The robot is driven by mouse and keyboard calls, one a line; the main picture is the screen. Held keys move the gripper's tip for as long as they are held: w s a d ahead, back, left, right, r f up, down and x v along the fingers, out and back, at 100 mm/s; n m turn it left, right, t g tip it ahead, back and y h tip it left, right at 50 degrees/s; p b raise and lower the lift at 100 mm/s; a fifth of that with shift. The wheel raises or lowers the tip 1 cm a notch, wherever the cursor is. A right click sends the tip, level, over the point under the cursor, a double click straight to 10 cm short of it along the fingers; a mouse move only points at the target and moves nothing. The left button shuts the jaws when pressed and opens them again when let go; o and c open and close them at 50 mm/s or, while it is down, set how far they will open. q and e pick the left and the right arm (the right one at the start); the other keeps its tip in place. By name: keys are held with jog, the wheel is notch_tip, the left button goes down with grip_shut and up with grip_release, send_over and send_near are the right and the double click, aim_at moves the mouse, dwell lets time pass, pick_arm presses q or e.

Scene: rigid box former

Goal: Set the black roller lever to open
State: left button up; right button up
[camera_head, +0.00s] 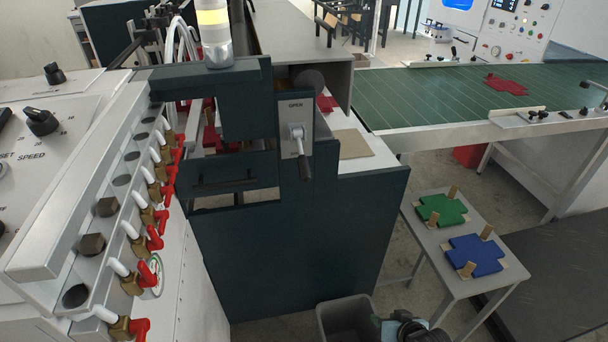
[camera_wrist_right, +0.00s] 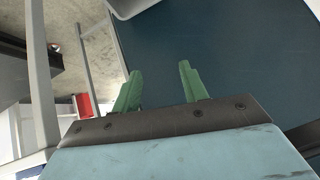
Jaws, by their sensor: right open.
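The black roller lever (camera_head: 305,168) hangs down from a pale plate (camera_head: 296,115) on the dark machine housing, in the middle of the head view. The plate reads OPEN near its top, and the lever's black grip points down, away from that word. My right gripper (camera_head: 378,321) is low in the head view, well below and to the right of the lever, partly cut off by the bottom edge. In the right wrist view its green fingers (camera_wrist_right: 160,82) are apart with nothing between them. The lever is not visible there. My left gripper is not in view.
A grey bin (camera_head: 343,318) stands on the floor beside my right gripper. A small table (camera_head: 436,245) holds green (camera_head: 442,209) and blue (camera_head: 474,255) cross-shaped pieces. Red-handled valves (camera_head: 155,238) line the left panel. A green conveyor (camera_head: 440,95) runs at the back right.

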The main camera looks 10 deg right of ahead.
jog(key=w+a+r+m+t+y+b, duration=0.1)
jog(key=w+a+r+t+y+b, duration=0.15)
jog(key=w+r, duration=1)
jog(key=t+y+b, duration=0.2)
jog(key=t+y, duration=0.2)
send_near(300, 165)
jog(key=w+d+f, duration=0.2)
jog(key=d+f, duration=0.5)
jog(key=f, duration=0.2)
jog(key=s+a+r+n+y+b, duration=0.1)
jog(key=s+a+r+y, duration=0.25)
jog(key=r, duration=0.35)
jog(key=shift+h, duration=0.5)
jog(key=x, duration=1.2)
jog(key=shift+w+a, duration=0.2)
jog(key=shift+w, duration=0.05)
jog(key=shift+w+a+b, duration=0.3)
jog(key=shift+w+a, duration=0.05)
jog(key=shift+w, duration=0.15)
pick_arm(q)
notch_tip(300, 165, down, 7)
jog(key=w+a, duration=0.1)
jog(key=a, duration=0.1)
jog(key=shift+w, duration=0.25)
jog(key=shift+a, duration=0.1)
pick_arm(e)
jog(key=shift+c, duration=0.3)
